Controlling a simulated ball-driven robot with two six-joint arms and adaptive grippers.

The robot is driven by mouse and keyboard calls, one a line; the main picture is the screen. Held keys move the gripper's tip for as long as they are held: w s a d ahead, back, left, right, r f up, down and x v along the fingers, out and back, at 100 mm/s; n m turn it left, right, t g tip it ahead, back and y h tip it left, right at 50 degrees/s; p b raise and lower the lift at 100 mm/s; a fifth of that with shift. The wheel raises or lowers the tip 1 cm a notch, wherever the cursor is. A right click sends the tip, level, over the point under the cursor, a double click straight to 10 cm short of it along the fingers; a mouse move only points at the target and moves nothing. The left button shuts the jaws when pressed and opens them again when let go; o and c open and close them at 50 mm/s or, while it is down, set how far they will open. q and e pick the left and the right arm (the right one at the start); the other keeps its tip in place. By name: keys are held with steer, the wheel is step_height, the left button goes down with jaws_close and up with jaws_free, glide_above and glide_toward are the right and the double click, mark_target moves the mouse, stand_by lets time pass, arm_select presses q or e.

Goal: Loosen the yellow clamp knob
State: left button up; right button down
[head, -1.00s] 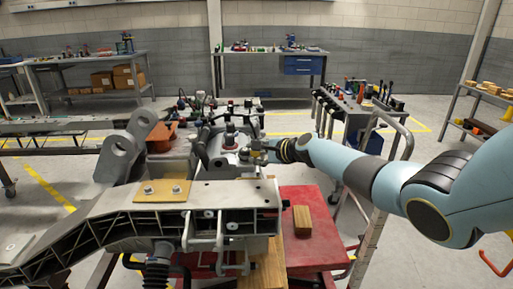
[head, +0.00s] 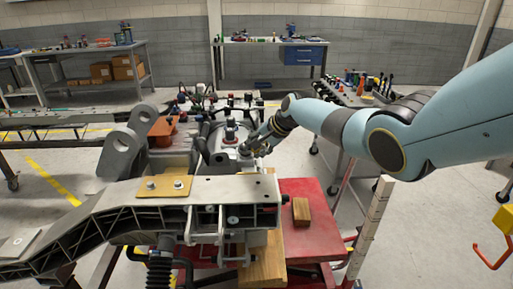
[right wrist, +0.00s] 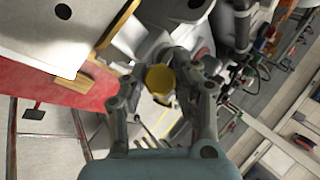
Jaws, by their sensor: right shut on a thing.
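The yellow clamp knob (right wrist: 160,79) shows in the right wrist view, between the fingers of my right gripper (right wrist: 162,92). The fingers are closed in on its two sides. In the head view my right gripper (head: 250,146) is at the right side of the grey clamp housing (head: 222,150), and the knob is too small or hidden there to make out. The grey metal chassis (head: 110,205) lies in front of the housing. My left gripper is not in view.
A red table (head: 312,225) stands under the chassis, with a wooden block (head: 301,211) on it. A tool cart (head: 350,105) stands behind my right arm. A workbench (head: 270,43) is at the back wall. Floor at the right is partly free.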

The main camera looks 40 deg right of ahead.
steer(key=shift+s+a+f+n, duration=0.1)
steer(key=shift+f+n, duration=0.05)
steer(key=shift+n, duration=0.15)
steer(key=shift+g, duration=0.3)
steer(key=c, duration=1)
jaws_free()
steer(key=shift+s+d+r, duration=0.2)
steer(key=shift+s+r, duration=0.05)
steer(key=shift+r, duration=0.3)
steer(key=v, duration=1.1)
steer(key=shift+a, duration=0.2)
steer(key=shift+s+f, duration=0.1)
steer(key=shift+f, duration=0.05)
